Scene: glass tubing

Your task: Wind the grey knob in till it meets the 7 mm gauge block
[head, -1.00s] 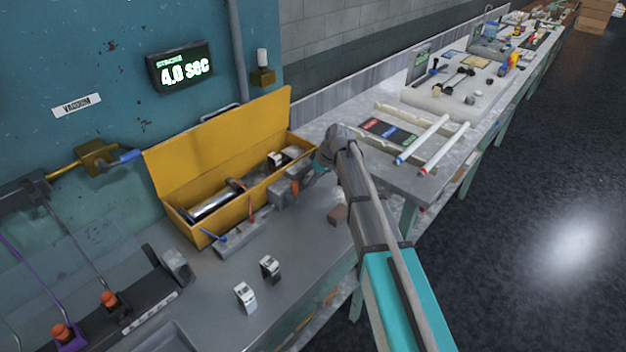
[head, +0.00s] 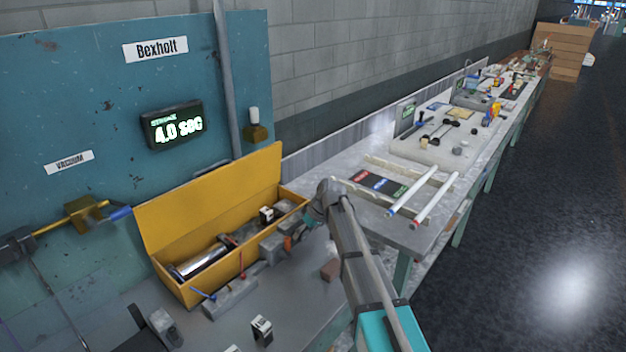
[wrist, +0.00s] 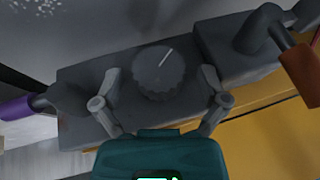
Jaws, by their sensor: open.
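The grey knob (wrist: 158,72) is round and ribbed, with a pale line on its face. It sits on a dark grey block (wrist: 85,78) in the middle of the wrist view. My gripper (wrist: 161,76) is open, one finger on each side of the knob, with a gap visible on both sides. In the head view my gripper (head: 303,226) is small, at the front of the yellow box, and the knob cannot be made out there. Small white-and-black blocks stand on the bench (head: 262,331) and in the box (head: 267,214). I cannot read which is the 7 mm gauge block.
The open yellow box (head: 205,205) stands behind my gripper. A brown-orange handle (wrist: 302,72) sticks out right of the knob.

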